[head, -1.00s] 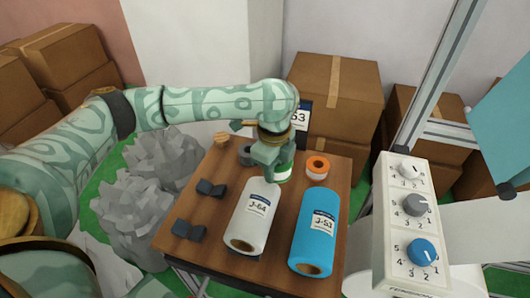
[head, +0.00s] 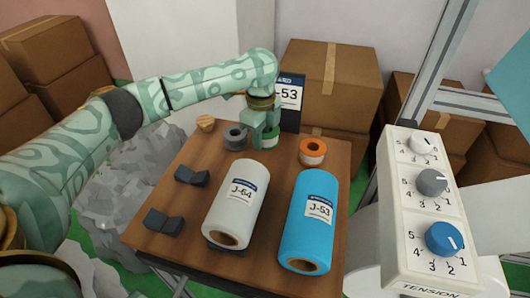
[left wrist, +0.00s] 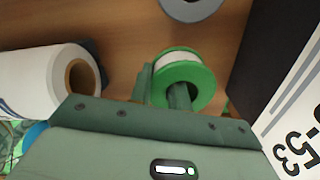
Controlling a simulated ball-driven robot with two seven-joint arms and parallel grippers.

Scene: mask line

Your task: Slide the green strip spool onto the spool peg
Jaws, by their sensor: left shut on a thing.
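The green strip spool (left wrist: 205,75), a green-rimmed ring with a white strip, is near the back of the brown table (head: 180,235). It also shows in the head view (head: 270,137), partly covered by my gripper. My left gripper (head: 265,138) points down and is shut on the spool's wall. In the left wrist view one finger (left wrist: 180,97) is in the spool's hole and the other is outside its left side. I cannot tell whether the spool touches the table. I cannot make out the spool peg. My right gripper is not in view.
A grey spool (head: 235,139) and an orange spool (head: 312,152) flank the green one. A white J-64 roll (head: 237,205) and a blue J-53 roll (head: 309,225) lie in front. A 53 sign (head: 290,95) stands behind. A panel with knobs (head: 430,210) is at right.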

